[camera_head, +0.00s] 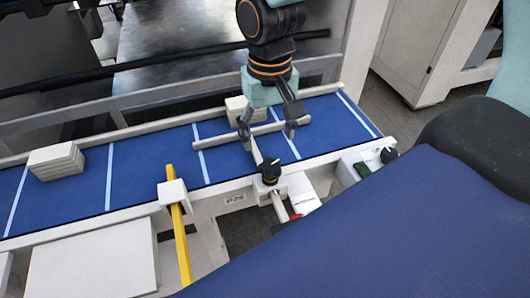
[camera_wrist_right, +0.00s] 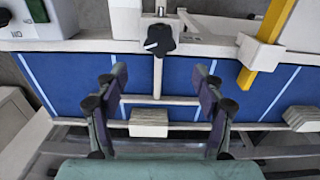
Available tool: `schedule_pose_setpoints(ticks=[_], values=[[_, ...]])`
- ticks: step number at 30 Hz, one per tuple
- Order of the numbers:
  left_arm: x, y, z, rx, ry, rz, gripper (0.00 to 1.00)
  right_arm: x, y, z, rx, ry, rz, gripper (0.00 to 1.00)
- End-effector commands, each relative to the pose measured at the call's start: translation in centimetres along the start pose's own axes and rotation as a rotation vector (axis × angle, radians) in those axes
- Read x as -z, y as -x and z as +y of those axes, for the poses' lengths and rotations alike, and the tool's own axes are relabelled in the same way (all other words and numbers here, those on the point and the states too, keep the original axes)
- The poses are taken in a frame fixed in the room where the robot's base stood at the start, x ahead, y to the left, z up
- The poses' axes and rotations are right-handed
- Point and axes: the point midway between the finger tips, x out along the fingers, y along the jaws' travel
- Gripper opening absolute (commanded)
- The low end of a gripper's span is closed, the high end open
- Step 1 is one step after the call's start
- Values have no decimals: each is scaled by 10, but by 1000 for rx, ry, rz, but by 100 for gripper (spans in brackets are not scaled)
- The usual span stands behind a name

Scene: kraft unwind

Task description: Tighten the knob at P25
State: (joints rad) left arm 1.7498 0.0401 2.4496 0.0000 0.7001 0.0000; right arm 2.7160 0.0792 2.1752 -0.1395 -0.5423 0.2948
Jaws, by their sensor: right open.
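A black lobed knob (camera_head: 269,171) with a white mark sits at the near edge of the blue conveyor, on a pale rod and clamp, by a label (camera_head: 235,198) that reads P25. The knob also shows at the top centre of the right wrist view (camera_wrist_right: 158,40). My right gripper (camera_head: 267,130) is open and empty above the belt, on the far side of the knob. In the right wrist view its fingers (camera_wrist_right: 160,78) are spread wide, pointing toward the knob and apart from it. My left gripper is not in view.
The blue belt (camera_head: 150,165) carries pale blocks (camera_head: 56,161). A pale crossbar (camera_head: 224,136) lies over the belt under my right gripper. A yellow bar (camera_head: 180,240) in a white bracket stands left of the knob. A control box with a green button (camera_head: 362,170) and another black knob (camera_head: 388,155) is at right.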

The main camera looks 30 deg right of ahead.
Motion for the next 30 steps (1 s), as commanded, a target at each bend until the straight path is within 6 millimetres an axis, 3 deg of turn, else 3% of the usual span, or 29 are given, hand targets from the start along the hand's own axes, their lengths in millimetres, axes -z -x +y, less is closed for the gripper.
schedule_pose_setpoints(ticks=[9,15,27,30], values=[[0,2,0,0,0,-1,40,-6,-48,0,-2,0,-7,69],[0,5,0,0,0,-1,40,-4,-66,0,-1,1,-3,69],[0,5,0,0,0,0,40,0,-73,-1,-1,1,-1,69],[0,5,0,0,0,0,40,0,-73,-1,-1,1,-1,61]])
